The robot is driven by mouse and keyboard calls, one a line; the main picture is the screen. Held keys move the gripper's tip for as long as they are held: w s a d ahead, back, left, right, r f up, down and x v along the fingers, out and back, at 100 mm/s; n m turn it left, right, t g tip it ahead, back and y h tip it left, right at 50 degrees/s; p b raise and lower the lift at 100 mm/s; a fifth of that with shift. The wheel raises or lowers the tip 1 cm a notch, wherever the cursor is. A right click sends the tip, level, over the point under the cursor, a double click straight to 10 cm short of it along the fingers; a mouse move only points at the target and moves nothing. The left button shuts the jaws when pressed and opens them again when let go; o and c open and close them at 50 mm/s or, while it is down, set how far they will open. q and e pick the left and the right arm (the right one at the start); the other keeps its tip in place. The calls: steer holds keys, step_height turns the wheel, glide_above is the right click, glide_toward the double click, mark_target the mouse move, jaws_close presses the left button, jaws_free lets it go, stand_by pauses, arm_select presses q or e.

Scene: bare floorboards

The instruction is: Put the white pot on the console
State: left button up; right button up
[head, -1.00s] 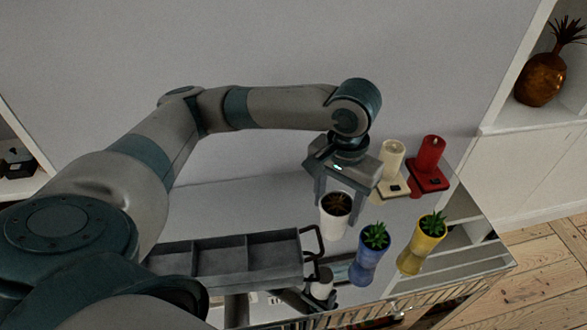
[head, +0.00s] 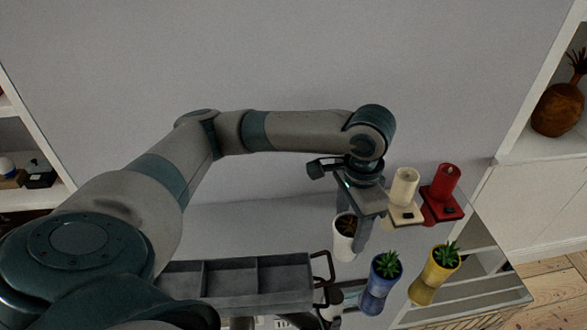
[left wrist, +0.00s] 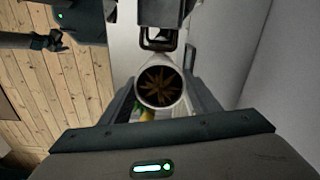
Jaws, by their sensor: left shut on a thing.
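The white pot (head: 344,245) holds a dark reddish plant. My left gripper (head: 354,222) is shut on it and holds it above the glossy console top (head: 265,222). The pot is behind the blue pot and right of the grey tray.
On the console stand a grey tray (head: 235,279) with a handle, a blue pot (head: 381,283), a yellow pot (head: 436,273), a cream candle (head: 405,188) and a red candle (head: 442,182). The wall is behind. Bare console top lies behind the tray.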

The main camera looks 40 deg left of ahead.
arm_select(q)
steer(key=m, duration=0.2)
steer(key=w+m, duration=0.1)
steer(key=m, duration=0.2)
steer(key=a+m, duration=0.1)
steer(key=m, duration=0.1)
steer(key=shift+w+f, duration=0.2)
steer(key=shift+w, duration=0.15)
steer(key=w+a+m, duration=0.1)
steer(key=m, duration=0.5)
steer(key=w+a+f+m+p, duration=0.1)
steer(key=m, duration=0.5)
steer(key=w+a+m, duration=0.1)
steer(key=m, duration=0.5)
steer(key=shift+w+a+f+p, duration=0.15)
steer(key=shift+w+a+p, duration=0.1)
steer(key=shift+w+p, duration=0.1)
step_height(320, 180, down, 6)
steer(key=p, duration=0.1)
steer(key=shift+f+p, duration=0.15)
steer(key=shift+p, duration=0.2)
step_height(320, 180, down, 4)
steer(key=shift+r+p, duration=0.15)
steer(key=shift+p, duration=0.35)
